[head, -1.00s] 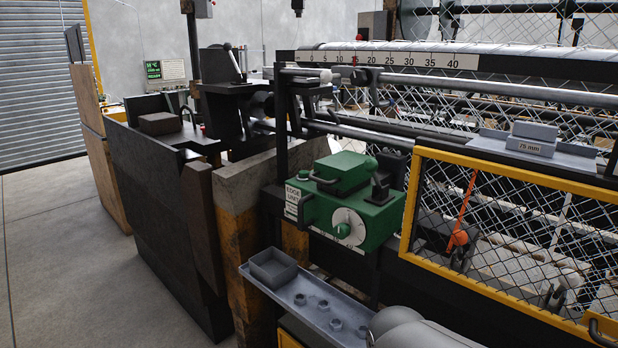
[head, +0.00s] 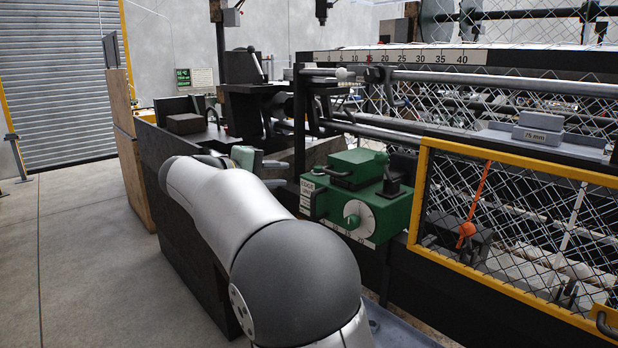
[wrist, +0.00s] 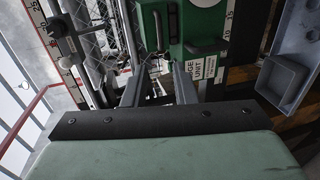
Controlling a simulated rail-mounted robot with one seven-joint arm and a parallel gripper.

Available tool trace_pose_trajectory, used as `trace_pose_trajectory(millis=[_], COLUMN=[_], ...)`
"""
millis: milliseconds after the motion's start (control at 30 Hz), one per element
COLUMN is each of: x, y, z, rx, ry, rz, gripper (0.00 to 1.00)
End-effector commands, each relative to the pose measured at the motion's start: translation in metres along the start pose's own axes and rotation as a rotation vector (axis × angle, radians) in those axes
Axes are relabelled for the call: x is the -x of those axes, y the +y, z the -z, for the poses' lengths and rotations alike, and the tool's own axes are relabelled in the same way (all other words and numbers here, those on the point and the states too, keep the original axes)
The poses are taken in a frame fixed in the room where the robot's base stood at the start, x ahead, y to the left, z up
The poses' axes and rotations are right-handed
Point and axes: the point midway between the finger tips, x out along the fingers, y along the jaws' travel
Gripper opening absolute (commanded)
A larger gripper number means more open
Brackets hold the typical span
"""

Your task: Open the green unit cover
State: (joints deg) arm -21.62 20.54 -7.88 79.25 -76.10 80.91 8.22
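The green unit (head: 336,206) is mounted at the machine's front, with a white dial (head: 358,215) on its face. Its green cover (head: 360,163) lies closed on top, with a dark handle (head: 338,178) at its left end. My gripper (head: 284,173) is just left of the unit, at about cover height, apart from it. In the wrist view, the two fingers of my gripper (wrist: 158,78) stand apart with nothing between them, pointing toward the green unit (wrist: 178,45). A dark handle (wrist: 157,30) on the unit lies beyond the fingertips.
A yellow-framed mesh guard (head: 420,195) stands right of the unit. Rails and a numbered scale (head: 410,57) run behind it. A black lever block (head: 397,178) rises at the unit's right side. The wrist view shows a grey tray with a small bin (wrist: 283,82) at right.

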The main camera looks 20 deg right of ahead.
Motion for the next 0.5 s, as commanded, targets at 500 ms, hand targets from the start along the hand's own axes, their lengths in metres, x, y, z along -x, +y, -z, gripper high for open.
trace_pose_trajectory(millis=[500], x=[-0.1], y=[0.001], z=[-0.002], rx=[0.002], ry=[-0.005], rz=[0.001], gripper=[0.25])
